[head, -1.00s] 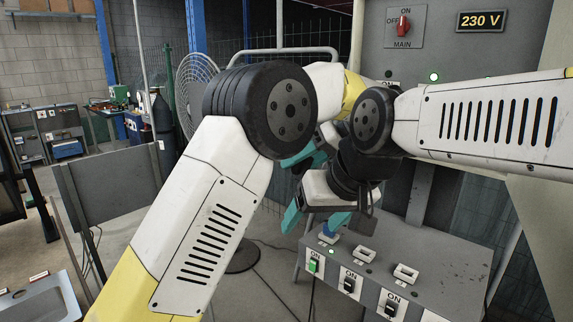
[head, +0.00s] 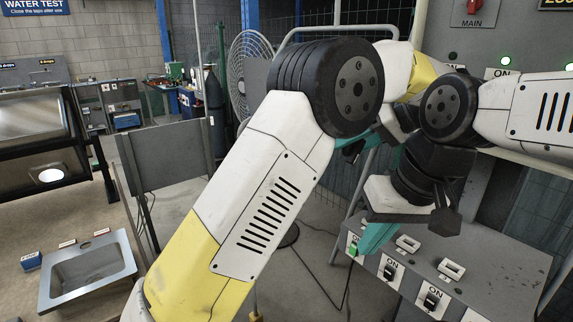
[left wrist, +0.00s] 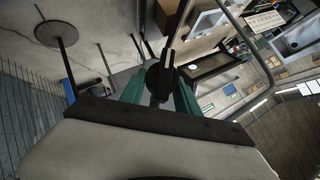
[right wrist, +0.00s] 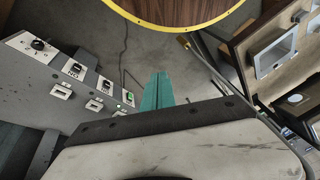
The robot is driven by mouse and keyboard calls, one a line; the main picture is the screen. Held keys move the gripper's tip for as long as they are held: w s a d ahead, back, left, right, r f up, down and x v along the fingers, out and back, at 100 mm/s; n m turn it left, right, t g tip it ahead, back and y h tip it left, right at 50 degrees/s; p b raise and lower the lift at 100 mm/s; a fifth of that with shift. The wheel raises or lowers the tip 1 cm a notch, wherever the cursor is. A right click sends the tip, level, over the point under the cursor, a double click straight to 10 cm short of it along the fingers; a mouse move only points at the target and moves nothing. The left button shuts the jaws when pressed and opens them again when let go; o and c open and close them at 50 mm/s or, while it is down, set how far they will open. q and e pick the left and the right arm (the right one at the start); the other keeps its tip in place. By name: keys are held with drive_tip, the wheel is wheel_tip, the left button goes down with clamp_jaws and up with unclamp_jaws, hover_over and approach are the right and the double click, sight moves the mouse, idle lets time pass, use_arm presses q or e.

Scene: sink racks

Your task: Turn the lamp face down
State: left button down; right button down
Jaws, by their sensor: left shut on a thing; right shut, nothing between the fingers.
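My left gripper (head: 366,141) is partly hidden behind my left arm in the head view. In the left wrist view its green fingers (left wrist: 160,85) are shut on a dark thing (left wrist: 162,78) with a rounded body and a narrow upright part. I cannot tell whether it is the lamp or which way it faces. My right gripper (head: 376,240) is lower, near the left end of the switch console. In the right wrist view its fingers (right wrist: 157,91) are shut together with nothing between them.
A grey switch console (head: 490,255) lies below my right gripper. A metal sink (head: 88,268) sits on a bench at the left, with a dark-framed box holding a bright light (head: 50,173) behind it. A fan (head: 248,75) and a grey panel (head: 170,155) stand beyond my left arm.

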drive_tip(key=w+d+r+m+g+h, duration=0.1)
drive_tip(key=w+d+m, duration=0.35)
drive_tip(key=d, duration=0.75)
drive_tip(key=w+d+r+m, duration=0.1)
drive_tip(key=w+d+m, duration=0.2)
drive_tip(key=w+d, duration=0.55)
drive_tip(key=w+d+f, duration=0.1)
drive_tip(key=d+f, duration=0.3)
drive_tip(key=f, duration=0.1)
drive_tip(key=w+a+f+m+t+y, duration=0.1)
drive_tip(key=w+a+f+y, duration=0.4)
drive_tip(key=a+f, duration=0.4)
drive_tip(key=w+a+f+m+y, duration=0.1)
drive_tip(key=w+a+f+y, duration=0.1)
drive_tip(key=w+a+f, duration=0.65)
drive_tip(key=w+a+r+m+t+y, duration=0.2)
drive_tip(key=w+a+r+t+y, duration=0.15)
drive_tip(key=w+a+y, duration=0.35)
drive_tip(key=w+a+r+m+t+y, duration=0.25)
drive_tip(key=w+a+r+y, duration=0.2)
drive_tip(key=w, duration=0.35)
drive_tip(key=w+a+r, duration=0.1)
drive_tip(key=a+r, duration=0.3)
drive_tip(key=a, duration=0.6)
drive_tip(key=shift+a+r+n+h, duration=0.2)
drive_tip(key=shift+r+n+h, duration=0.15)
drive_tip(key=shift+r+n, duration=0.05)
